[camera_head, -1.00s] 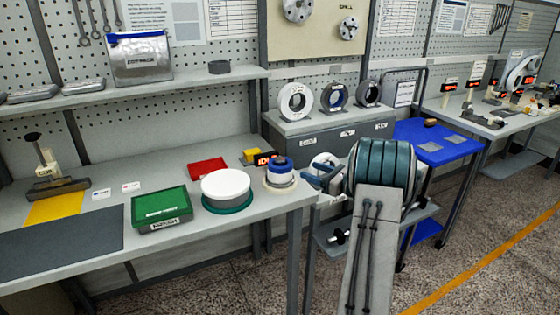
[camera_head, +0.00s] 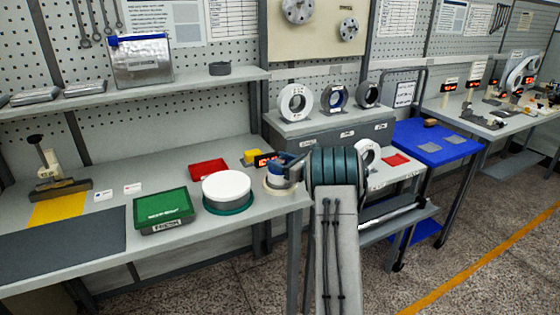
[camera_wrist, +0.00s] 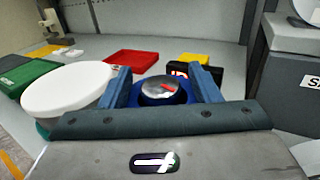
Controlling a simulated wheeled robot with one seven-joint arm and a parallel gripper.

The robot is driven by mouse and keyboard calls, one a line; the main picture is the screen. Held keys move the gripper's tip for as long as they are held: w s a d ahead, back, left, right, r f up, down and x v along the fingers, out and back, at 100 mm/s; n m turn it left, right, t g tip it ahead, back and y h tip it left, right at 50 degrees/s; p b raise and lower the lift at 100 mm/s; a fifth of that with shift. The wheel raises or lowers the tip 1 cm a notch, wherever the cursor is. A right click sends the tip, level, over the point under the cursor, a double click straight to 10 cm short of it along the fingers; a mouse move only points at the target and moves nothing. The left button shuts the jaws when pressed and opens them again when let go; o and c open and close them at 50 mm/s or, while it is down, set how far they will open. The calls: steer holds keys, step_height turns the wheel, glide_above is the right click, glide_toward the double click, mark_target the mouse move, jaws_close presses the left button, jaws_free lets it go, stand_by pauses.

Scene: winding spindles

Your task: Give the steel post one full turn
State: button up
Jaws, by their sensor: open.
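The steel post (camera_wrist: 158,85) shows in the wrist view as a short round metal top with a red mark, set in a blue ring (camera_wrist: 152,99). My gripper (camera_wrist: 162,84) is open, with one blue finger to the left of the post and one to the right in that view. Whether either finger touches it I cannot tell. In the head view my gripper (camera_head: 284,166) is at the right end of the bench and hides much of the post. Part of the pale round base (camera_head: 272,190) under it shows there.
Left of the post is a white round disc on a green base (camera_head: 227,189). A small dark display (camera_head: 266,160) stands close behind the post. A grey cabinet (camera_head: 340,142) with rings stands behind right.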

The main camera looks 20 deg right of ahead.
steer(key=c, duration=1)
steer(key=shift+f+m+t+h+b, duration=0.15)
steer(key=shift+m+t+h+b, duration=0.2)
steer(key=shift+h+b, duration=0.55)
